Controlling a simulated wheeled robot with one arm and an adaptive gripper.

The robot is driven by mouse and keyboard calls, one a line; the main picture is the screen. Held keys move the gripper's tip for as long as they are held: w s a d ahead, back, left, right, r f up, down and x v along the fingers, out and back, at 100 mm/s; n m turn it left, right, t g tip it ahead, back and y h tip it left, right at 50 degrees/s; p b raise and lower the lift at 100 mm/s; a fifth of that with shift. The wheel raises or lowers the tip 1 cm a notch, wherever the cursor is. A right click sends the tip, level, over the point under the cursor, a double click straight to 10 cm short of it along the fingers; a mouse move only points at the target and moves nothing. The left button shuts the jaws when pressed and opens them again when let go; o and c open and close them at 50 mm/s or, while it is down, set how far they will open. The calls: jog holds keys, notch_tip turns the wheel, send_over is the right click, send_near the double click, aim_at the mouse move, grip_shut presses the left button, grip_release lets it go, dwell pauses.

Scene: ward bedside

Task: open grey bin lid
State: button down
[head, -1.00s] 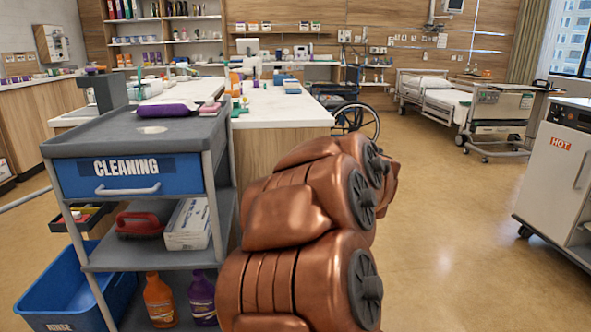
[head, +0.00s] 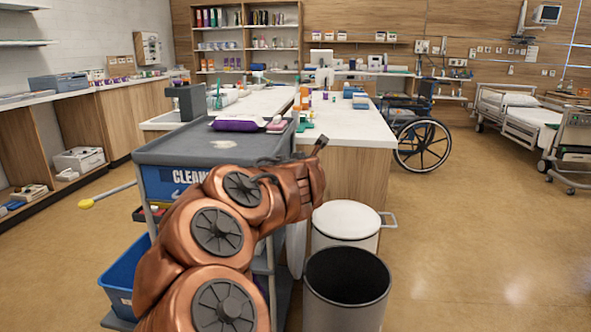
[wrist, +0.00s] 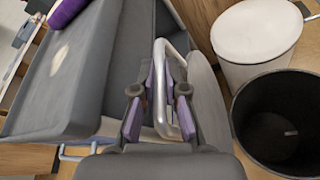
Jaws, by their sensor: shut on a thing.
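The grey bin (head: 346,288) stands on the floor right of the cart. Its top is uncovered and its dark inside shows; it is also at the right of the wrist view (wrist: 285,160). Its grey lid (wrist: 210,103) is off the bin, tilted steeply beside the cart; a pale strip of it (head: 297,250) shows in the head view. In the wrist view my gripper (wrist: 159,94) is shut on the lid's silver loop handle (wrist: 161,70).
A bin with a white lid (head: 346,219) and side handle stands right behind the grey bin. The grey cleaning cart (head: 180,148) is close on the left, a counter (head: 345,125) behind. A wheelchair (head: 422,140) stands farther back. The floor at right is clear.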

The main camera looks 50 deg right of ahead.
jog(key=shift+f, duration=0.1)
jog(key=c, duration=1.2)
grip_release()
jog(key=v, duration=1.2)
